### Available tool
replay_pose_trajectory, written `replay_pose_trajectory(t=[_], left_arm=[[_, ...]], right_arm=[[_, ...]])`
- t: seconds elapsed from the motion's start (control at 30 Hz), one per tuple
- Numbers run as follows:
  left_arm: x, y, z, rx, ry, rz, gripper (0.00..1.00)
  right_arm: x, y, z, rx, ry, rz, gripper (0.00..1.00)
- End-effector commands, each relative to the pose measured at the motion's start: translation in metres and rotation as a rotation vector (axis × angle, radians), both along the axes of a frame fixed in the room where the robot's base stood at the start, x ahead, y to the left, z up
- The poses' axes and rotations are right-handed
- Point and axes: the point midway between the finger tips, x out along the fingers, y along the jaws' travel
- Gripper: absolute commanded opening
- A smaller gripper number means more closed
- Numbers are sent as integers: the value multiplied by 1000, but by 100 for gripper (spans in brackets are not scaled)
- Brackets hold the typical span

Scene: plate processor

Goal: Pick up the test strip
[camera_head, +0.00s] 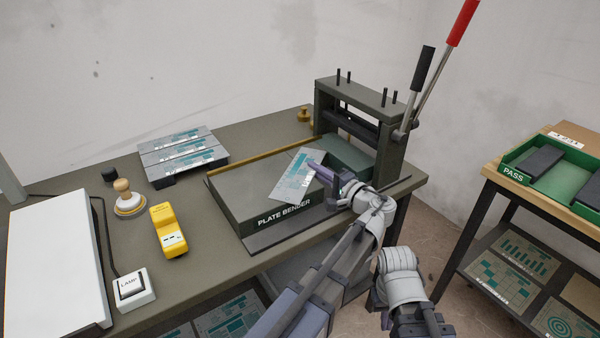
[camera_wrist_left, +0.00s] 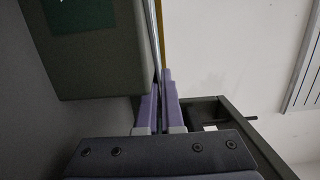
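The test strip (camera_head: 295,178) is a thin pale metal sheet with teal printed marks, tilted above the plate bender's flat bed in the head view. My left gripper (camera_head: 320,170) has its purple fingers at the strip's right edge. In the left wrist view the fingers (camera_wrist_left: 160,105) are close together on a thin sheet (camera_wrist_left: 153,35) seen edge-on. Whether the strip's lower end touches the bed cannot be told. My right arm shows at the bottom of the head view, but its fingertips do not show.
The plate bender (camera_head: 284,216) has a roller frame (camera_head: 388,150) and two tall levers at the right. A rack of printed plates (camera_head: 180,152), a stamp (camera_head: 128,200), a yellow device (camera_head: 168,230) and a lamp switch (camera_head: 132,288) stand left. A green PASS tray (camera_head: 560,172) is on the right table.

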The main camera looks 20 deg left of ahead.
Motion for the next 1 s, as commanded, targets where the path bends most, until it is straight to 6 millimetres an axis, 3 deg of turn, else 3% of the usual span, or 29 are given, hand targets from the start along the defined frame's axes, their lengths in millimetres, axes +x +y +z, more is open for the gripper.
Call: replay_pose_trajectory(t=[0.67, 1.0], left_arm=[[0, 0, 0, -1, 0, 0, 0], [0, 0, 24, 0, 0, 0, 0]], right_arm=[[0, 0, 1, 0, 0, 0, 0], [0, 0, 24, 0, 0, 0, 0]])
